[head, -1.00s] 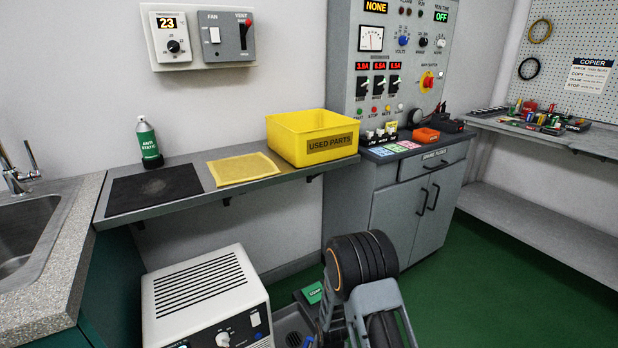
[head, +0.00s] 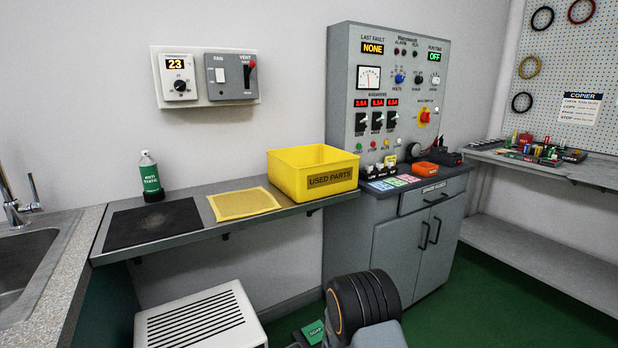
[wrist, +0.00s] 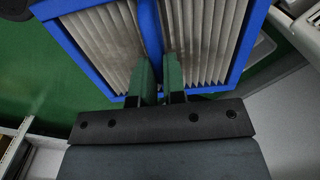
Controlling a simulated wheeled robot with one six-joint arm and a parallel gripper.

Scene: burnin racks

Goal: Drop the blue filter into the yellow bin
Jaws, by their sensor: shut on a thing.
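The blue filter (wrist: 150,30) fills the top of the wrist view, a blue frame around pale pleated panels with a blue bar down its middle. My gripper (wrist: 160,75) is shut on it, its two green fingers pinching the middle bar. The filter and gripper do not show in the head view, where only part of my arm appears at the bottom. The yellow bin (head: 320,181), labelled "USED PARTS", stands on the grey wall shelf in the head view. Its inner floor is hidden.
A yellow mesh pad (head: 243,203), a dark mat (head: 152,224) and a green-and-white bottle (head: 151,178) are on the shelf left of the bin. A grey control cabinet (head: 400,240) stands right of it. A white vented unit (head: 200,320) is below.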

